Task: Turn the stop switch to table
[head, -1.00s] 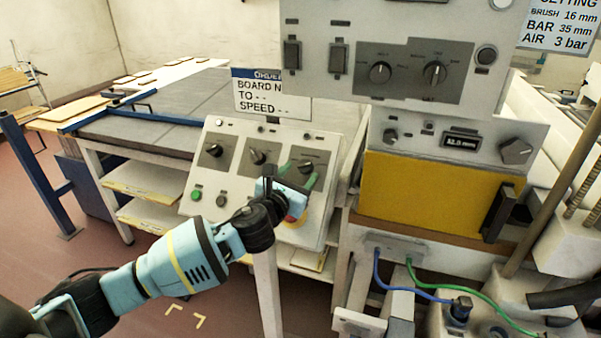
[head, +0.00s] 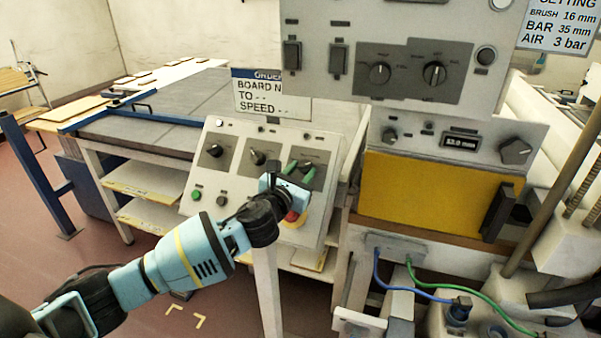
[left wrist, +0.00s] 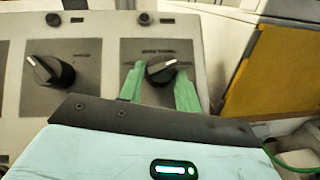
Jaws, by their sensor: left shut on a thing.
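The switch at the right end of the sloped grey control panel's knob row is a black knob (head: 306,167) on a dark plate. It also shows in the left wrist view (left wrist: 160,69), its white pointer toward the upper right. Its lettering is too blurred to read. My left gripper (head: 300,170) is shut on this knob, with one green finger on each side of it, as the left wrist view (left wrist: 160,80) also shows. The gripper body hides the lower part of the knob's plate. My right gripper is in neither view.
Two more black knobs (head: 257,157) (head: 214,151) sit left on the panel (head: 232,186). A green button (head: 196,195) and a red button (head: 291,216) are below. A grey box (head: 330,75) with switches overhangs at upper right, above a yellow panel (head: 425,195).

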